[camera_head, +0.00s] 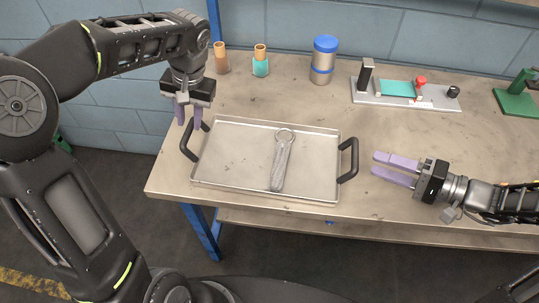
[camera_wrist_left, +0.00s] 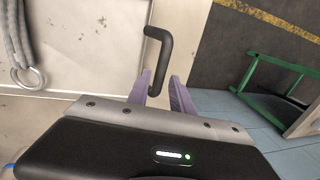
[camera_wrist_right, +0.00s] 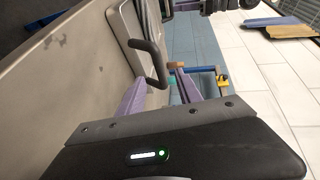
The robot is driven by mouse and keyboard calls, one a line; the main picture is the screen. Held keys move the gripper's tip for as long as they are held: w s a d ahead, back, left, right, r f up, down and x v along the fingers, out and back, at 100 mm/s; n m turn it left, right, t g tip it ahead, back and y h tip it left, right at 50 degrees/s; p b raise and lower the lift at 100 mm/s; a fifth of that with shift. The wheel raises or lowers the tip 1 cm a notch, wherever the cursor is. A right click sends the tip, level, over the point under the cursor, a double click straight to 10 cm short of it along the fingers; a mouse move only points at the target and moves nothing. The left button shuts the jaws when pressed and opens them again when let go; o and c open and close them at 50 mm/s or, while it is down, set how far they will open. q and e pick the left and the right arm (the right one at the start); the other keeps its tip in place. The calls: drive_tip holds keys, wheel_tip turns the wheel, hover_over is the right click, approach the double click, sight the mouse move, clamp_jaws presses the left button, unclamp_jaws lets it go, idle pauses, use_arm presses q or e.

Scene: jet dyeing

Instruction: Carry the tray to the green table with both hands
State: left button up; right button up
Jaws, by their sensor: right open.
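The shallow metal tray (camera_head: 235,180) lies on the worn table with a dark handle at each end. A grey twisted piece with a ring (camera_head: 282,160) lies in it. My left gripper (camera_head: 189,122) points down at the left handle (camera_head: 187,146). In the left wrist view its fingers (camera_wrist_left: 160,92) stand apart on either side of that handle (camera_wrist_left: 162,45). My right gripper (camera_head: 374,164) is open and empty, a short way right of the right handle (camera_head: 352,160), fingers towards it. That handle (camera_wrist_right: 158,65) shows beyond the fingers in the right wrist view.
Behind the tray stand a brown spool (camera_head: 221,58), a teal-based spool (camera_head: 260,61) and a blue-capped jar (camera_head: 323,60). A metal fixture with a teal block (camera_head: 398,88) and a green device (camera_head: 518,98) stand further right. A green frame (camera_wrist_left: 272,72) shows in the left wrist view.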

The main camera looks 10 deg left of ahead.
sight(356, 154)
use_arm(q)
drive_tip(key=f, duration=0.3)
drive_tip(key=a+f, duration=0.1)
drive_tip(key=f, duration=0.3)
drive_tip(key=shift+a+f, duration=0.1)
drive_tip(key=shift+a, duration=0.1)
use_arm(e)
drive_tip(key=x, duration=0.7)
drive_tip(key=shift+a, duration=0.1)
use_arm(q)
clamp_jaws()
use_arm(e)
drive_tip(key=c, duration=0.6)
clamp_jaws()
